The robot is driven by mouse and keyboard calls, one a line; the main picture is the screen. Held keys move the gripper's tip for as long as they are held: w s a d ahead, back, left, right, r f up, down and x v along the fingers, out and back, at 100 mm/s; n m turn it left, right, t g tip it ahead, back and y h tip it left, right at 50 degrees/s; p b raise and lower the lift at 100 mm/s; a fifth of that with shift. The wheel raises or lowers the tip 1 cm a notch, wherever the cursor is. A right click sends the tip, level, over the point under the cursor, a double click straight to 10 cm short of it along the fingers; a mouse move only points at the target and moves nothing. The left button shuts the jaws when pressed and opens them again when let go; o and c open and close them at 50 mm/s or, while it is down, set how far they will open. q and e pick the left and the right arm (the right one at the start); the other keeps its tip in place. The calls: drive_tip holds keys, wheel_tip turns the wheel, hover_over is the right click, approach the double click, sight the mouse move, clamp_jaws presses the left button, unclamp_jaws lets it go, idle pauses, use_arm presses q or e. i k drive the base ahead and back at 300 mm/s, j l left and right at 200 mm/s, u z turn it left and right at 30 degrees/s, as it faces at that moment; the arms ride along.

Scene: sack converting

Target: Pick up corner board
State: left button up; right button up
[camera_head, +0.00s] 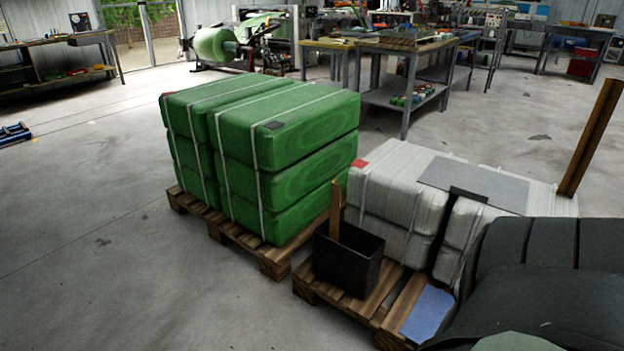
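A tall brown corner board (591,138) stands at the far right, leaning slightly, at the back corner of the white bales. A shorter brown board (335,212) stands upright in an open black bin (348,259); its lower end is hidden inside the bin. I cannot tell which of the two the task names. The black bin sits on the front part of a wooden pallet (330,291). Neither of my grippers shows in this view.
Green strapped bales (290,140) stand stacked on a pallet left of the bin. White bales (400,190) with a grey sheet (474,183) lie behind it. Dark grey rounded bundles (540,285) fill the lower right. Workbenches (405,90) stand behind.

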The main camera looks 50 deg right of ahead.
sight(335, 189)
drive_tip(key=i+l+u, duration=0.1)
drive_tip(key=i+u, duration=0.3)
drive_tip(key=i+l+u, duration=0.35)
drive_tip(key=i, duration=0.2)
drive_tip(key=u, duration=5.4)
